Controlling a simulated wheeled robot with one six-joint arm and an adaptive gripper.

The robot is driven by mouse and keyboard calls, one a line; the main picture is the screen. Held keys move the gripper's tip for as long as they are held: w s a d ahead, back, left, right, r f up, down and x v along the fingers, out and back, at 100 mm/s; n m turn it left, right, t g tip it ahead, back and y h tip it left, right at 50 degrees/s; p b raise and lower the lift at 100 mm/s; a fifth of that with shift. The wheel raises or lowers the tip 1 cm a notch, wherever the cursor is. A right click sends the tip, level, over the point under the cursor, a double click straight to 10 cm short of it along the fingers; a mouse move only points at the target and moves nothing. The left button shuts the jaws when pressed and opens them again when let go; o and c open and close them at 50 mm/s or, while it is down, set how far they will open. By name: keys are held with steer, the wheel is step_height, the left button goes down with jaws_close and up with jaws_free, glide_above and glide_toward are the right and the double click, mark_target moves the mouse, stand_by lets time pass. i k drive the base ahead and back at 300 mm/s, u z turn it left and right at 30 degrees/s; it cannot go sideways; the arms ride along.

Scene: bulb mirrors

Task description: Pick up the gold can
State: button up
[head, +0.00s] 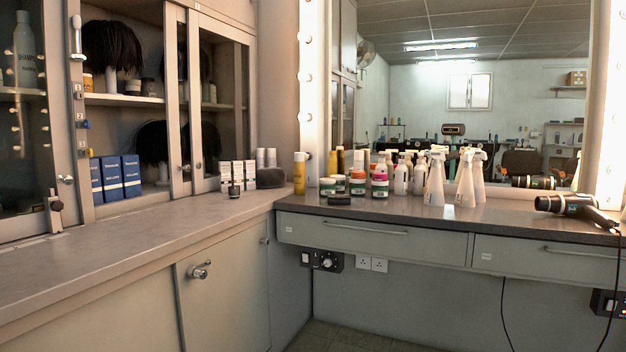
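The gold can (299,173) is a slim, upright yellow-gold cylinder with a lighter top. It stands near the corner where the left counter meets the mirror counter. A dark rounded item (271,178) is just to its left, and low jars (327,186) are to its right. Nothing covers its front. My gripper is not in view.
White spray bottles (435,181) and several jars and bottles line the mirror counter (420,212). A black hair dryer (578,208) lies at its right end.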

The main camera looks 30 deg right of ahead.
mark_target(299, 163)
steer(key=z, duration=0.65)
steer(key=i, duration=0.55)
steer(key=z, duration=0.6)
steer(key=i, duration=0.95)
steer(key=u, duration=0.8)
steer(key=i, duration=0.95)
steer(key=u, duration=1)
